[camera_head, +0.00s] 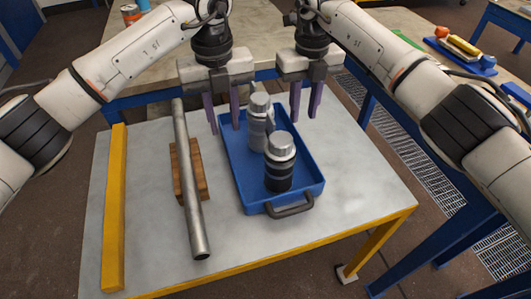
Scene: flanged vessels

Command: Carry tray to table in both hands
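The blue tray (258,197) lies on the grey-topped table, with a dark handle (292,210) at its near end. Two grey canisters stand upright in it: a nearer one with a dark lower body (280,165) and a farther one (258,125). My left gripper (224,131) is open, its purple fingers apart near the tray's far left rim. My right gripper (304,120) is open by the far right rim. Both hang downward and appear empty. I cannot tell whether any finger touches the tray.
A metal pipe (189,200) rests across a wooden block (180,172) left of the tray. A yellow rail (115,210) runs along the table's left edge. The tabletop (350,180) is clear right of the tray. Another table (262,35) stands behind.

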